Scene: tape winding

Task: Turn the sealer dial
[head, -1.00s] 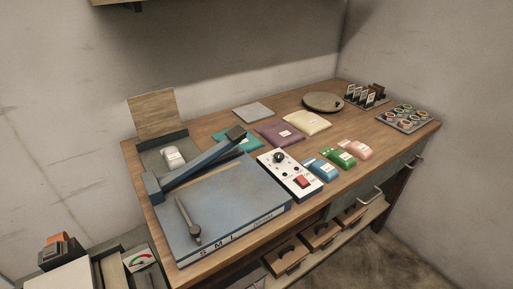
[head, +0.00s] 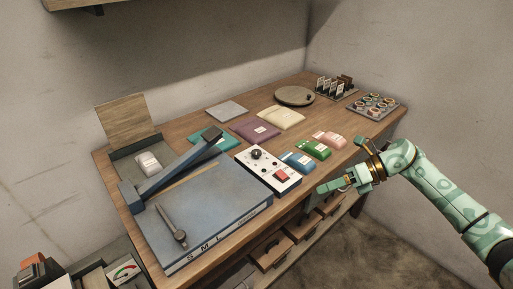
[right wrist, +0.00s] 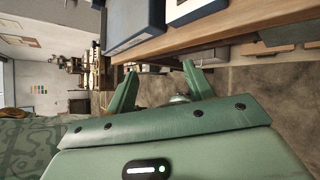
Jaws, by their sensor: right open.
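The sealer dial (head: 257,153) is a round black knob at the far end of a white control panel (head: 271,166). A red switch (head: 282,175) sits at the panel's near end. The panel adjoins the right side of the blue sealer (head: 205,207). The dial's setting is too small to read. My right gripper (head: 328,188) is open and empty, off the table's front edge, to the right of and lower than the panel. In the right wrist view its two green fingers (right wrist: 162,86) are spread apart. My left gripper is not in view.
Blue (head: 298,161), green (head: 314,149) and pink (head: 331,139) packets lie right of the panel. The sealer's raised arm (head: 180,169) slants across the sealer's back, left of the dial. The wooden table's front edge (right wrist: 195,43) shows beyond the gripper in the right wrist view.

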